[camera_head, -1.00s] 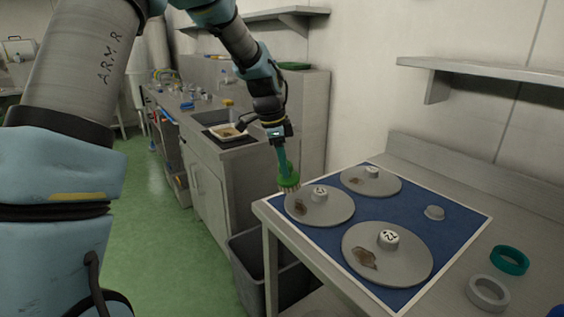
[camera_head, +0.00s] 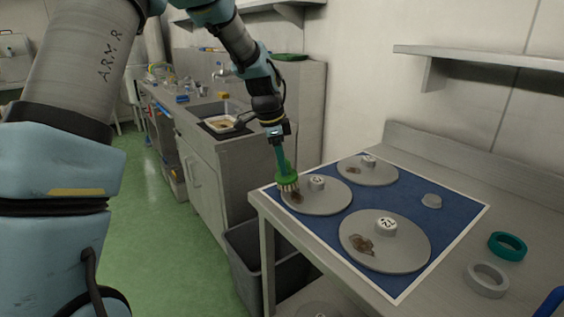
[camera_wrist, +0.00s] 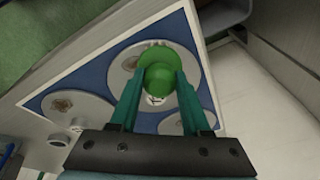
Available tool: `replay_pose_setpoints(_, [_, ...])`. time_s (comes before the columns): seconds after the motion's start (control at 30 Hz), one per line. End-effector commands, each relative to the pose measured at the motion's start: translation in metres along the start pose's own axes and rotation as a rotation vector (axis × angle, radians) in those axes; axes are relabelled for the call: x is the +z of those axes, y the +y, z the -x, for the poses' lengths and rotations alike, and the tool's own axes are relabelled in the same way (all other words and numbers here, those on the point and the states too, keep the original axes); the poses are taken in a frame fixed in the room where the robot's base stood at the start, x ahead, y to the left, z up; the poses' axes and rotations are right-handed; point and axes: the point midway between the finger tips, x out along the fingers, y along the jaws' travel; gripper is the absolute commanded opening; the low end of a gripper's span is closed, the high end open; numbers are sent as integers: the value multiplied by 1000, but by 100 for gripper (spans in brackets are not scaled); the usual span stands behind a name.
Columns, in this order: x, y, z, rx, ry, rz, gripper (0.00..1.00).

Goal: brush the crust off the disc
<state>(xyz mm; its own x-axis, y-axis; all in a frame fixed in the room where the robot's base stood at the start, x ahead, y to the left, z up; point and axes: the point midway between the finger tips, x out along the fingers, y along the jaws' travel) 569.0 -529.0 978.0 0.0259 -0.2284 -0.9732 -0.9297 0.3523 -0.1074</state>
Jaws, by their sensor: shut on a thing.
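Three grey discs, each with a raised hub and a brown crust patch, lie on a blue mat (camera_head: 333,228) with a white border. The left disc (camera_head: 325,203) is under my brush. The near disc (camera_head: 400,255) has a large patch of crust (camera_head: 361,245). The far disc (camera_head: 378,178) has a smaller patch. My gripper (camera_head: 281,155) is shut on the green brush (camera_head: 285,178), which points down. Its pale bristles (camera_head: 291,187) are at the crust (camera_head: 297,196) near the left disc's edge; contact is unclear. In the wrist view the brush's green head (camera_wrist: 161,78) hides part of this disc.
A teal ring (camera_head: 507,245) and a grey ring (camera_head: 486,280) lie right of the mat. A grey bin (camera_head: 257,262) stands below the table. A shelf (camera_head: 480,58) is on the wall.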

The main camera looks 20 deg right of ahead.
Motion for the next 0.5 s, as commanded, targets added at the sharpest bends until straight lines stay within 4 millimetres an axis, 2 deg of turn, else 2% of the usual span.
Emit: replay_pose_setpoints(0.5, [0, 0, -10, 0, 0, 0, 3])
